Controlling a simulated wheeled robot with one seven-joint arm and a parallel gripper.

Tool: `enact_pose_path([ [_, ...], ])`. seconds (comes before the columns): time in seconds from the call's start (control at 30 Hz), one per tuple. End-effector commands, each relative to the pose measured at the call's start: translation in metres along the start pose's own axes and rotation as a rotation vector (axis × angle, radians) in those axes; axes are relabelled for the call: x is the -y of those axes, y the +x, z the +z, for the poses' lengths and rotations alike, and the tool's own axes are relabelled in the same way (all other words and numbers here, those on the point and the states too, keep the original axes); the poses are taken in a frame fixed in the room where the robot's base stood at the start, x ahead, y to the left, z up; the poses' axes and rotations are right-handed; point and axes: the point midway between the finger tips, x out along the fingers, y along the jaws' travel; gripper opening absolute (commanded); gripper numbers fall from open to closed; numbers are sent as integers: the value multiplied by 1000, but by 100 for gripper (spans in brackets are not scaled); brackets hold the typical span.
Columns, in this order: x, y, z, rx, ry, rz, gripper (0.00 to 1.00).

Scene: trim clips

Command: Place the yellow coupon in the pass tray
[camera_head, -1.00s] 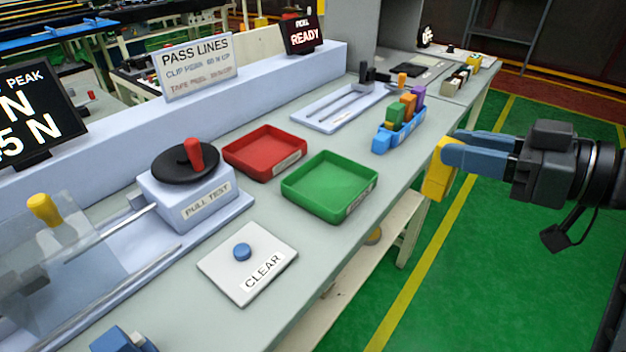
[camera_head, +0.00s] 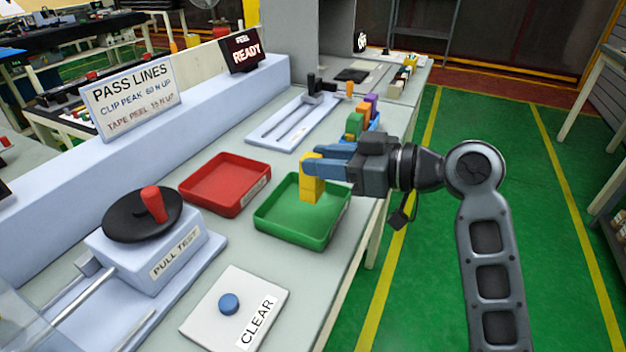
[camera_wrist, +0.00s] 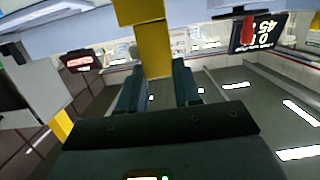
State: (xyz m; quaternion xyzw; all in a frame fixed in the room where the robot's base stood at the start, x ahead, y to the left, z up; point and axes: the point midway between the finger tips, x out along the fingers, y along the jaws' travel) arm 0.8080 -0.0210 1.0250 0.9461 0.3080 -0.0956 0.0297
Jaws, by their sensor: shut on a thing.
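The yellow coupon (camera_head: 311,180) is an upright yellow block held between the blue fingers of my gripper (camera_head: 328,158). In the head view it shows in front of the green tray (camera_head: 268,233), over its far part; I cannot tell its exact height above the tray floor. The wrist view shows the yellow coupon (camera_wrist: 154,45) between the two fingertips (camera_wrist: 158,78). The green tray is empty apart from the part hidden behind the coupon and gripper. No label reading "pass" is legible on it.
An empty red tray (camera_head: 214,190) stands just left of the green tray. A blue rack (camera_head: 373,122) with coloured blocks is partly hidden behind my gripper. The pull tester (camera_head: 150,240) and the CLEAR button plate (camera_head: 255,285) are nearer on the bench. A sign reads PASS LINES (camera_head: 130,95).

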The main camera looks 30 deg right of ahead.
Motion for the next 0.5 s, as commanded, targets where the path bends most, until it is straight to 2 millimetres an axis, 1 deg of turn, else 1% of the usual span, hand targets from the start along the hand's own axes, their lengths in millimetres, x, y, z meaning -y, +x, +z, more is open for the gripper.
enact_pose_path([
  [0.03,-1,8,2,1,1,-1,3],
  [0.1,-2,16,5,0,0,0,3],
  [0.27,-2,24,11,0,1,1,3],
  [0.5,-2,30,42,1,2,0,3],
])
